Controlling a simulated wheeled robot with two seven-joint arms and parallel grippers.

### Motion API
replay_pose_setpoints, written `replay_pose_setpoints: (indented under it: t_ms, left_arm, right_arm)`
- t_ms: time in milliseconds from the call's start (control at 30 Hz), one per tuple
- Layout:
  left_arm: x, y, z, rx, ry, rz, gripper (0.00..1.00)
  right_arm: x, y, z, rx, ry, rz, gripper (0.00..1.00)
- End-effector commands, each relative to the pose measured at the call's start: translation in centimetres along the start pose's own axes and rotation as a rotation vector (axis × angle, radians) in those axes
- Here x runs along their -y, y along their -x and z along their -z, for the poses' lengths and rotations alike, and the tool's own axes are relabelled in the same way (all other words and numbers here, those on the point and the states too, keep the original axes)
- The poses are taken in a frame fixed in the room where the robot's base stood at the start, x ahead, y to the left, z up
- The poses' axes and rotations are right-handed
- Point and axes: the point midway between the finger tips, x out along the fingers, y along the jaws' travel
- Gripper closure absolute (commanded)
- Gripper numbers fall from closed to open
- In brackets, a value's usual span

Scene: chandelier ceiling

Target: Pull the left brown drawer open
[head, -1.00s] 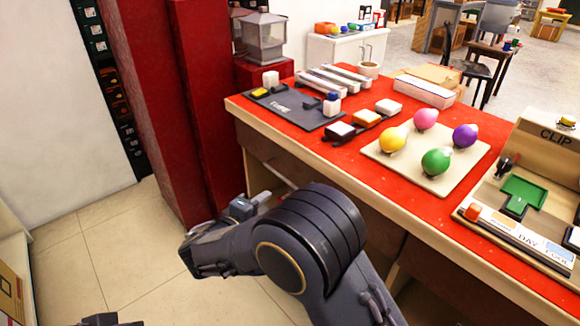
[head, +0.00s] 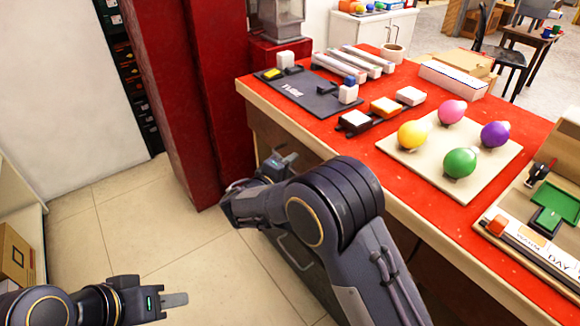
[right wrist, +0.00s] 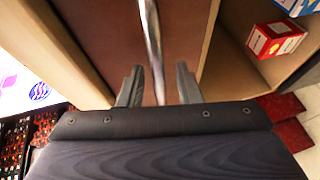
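The desk's left brown drawer (head: 297,139) shows as a dark brown front under the red top in the head view, partly hidden by my right arm. In the right wrist view its brown front (right wrist: 185,30) fills the middle, with a long metal handle (right wrist: 152,45) across it. My right gripper (head: 280,162) is at this front. Its two fingers (right wrist: 158,88) are spread, with the handle between them and a gap on both sides. The drawer looks closed. My left gripper (head: 172,300) is at the lower left, away from the desk; its finger opening cannot be made out.
The red desktop (head: 290,120) holds a dark tray (head: 300,92), white blocks and a cream board (head: 475,187) with coloured bulbs. A red pillar (head: 185,100) stands close left of the desk. Tiled floor (head: 190,250) is free between my arms.

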Motion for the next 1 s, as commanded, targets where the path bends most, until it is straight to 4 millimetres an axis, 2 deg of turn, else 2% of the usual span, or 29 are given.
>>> replay_pose_setpoints:
  t_ms: [233,467,500,833,1000]
  left_arm:
    - [0.0,0.0,0.0,0.000,0.000,0.000,0.64]
    - [0.0,0.0,0.0,0.000,0.000,0.000,0.64]
    - [0.0,0.0,0.0,0.000,0.000,0.000,0.64]
    - [0.0,-0.1,0.0,0.000,0.000,0.000,0.64]
    - [0.2,-0.4,-0.2,0.000,0.000,0.000,0.64]
  right_arm:
    - [0.0,-0.1,0.0,-0.001,0.000,0.000,0.69]
    - [0.0,-0.1,0.0,0.000,0.000,0.000,0.99]
    - [0.0,-0.1,0.0,0.000,0.000,0.000,1.00]
    - [0.1,0.0,0.0,0.000,0.000,0.001,1.00]
    - [0.4,1.0,0.5,-0.002,0.000,0.000,1.00]
